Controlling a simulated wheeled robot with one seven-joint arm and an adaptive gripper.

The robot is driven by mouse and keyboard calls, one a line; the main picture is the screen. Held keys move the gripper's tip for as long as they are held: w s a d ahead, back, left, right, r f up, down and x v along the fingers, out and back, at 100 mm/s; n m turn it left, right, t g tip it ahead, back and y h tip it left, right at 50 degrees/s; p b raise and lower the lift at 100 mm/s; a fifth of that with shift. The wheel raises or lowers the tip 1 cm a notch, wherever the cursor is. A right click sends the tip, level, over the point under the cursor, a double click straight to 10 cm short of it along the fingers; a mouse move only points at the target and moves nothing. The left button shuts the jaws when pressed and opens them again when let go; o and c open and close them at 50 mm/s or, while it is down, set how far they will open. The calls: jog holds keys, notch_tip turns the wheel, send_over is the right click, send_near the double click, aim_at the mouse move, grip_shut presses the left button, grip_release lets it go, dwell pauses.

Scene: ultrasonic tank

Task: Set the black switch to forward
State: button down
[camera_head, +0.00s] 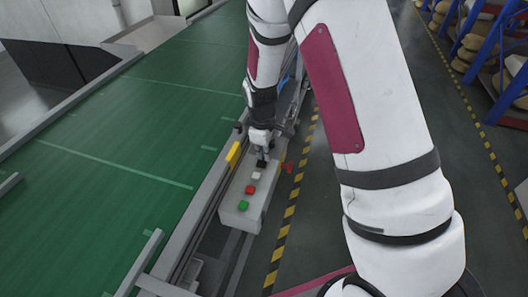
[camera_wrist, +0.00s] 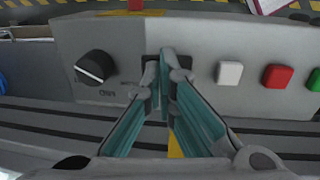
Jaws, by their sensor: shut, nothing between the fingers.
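The light grey control box (camera_wrist: 200,40) fills the wrist view and shows in the head view (camera_head: 236,215). A round black rotary switch (camera_wrist: 96,67) sits left on its face in the wrist view. Its pointer is tilted, and small lettering below it is too blurred to read. My gripper (camera_wrist: 166,66) is shut and empty, to the right of this knob and apart from it. Its fingertips are over a black square part (camera_wrist: 185,61), largely hidden behind them. In the head view my gripper (camera_head: 262,152) is low over the far part of the box.
White (camera_wrist: 229,73), red (camera_wrist: 277,76) and green (camera_wrist: 314,80) buttons lie in a row right of my gripper. A green conveyor belt (camera_head: 120,130) runs left of the box in the head view. Clear floor with yellow-black tape (camera_head: 284,225) lies right.

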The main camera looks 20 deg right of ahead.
jog(key=shift+w+d+f+b, duration=0.15)
jog(key=shift+w+f+b, duration=0.1)
jog(key=shift+f+b, duration=0.1)
jog(key=shift+g, duration=0.4)
jog(key=shift+s, duration=0.2)
jog(key=shift+s, duration=0.1)
jog(key=shift+s+a+p, duration=0.35)
jog(key=shift+s+a, duration=0.25)
jog(key=shift+s, duration=0.1)
notch_tip(320, 180, up, 14)
jog(key=s+a+p, duration=0.1)
jog(key=shift+w, duration=0.1)
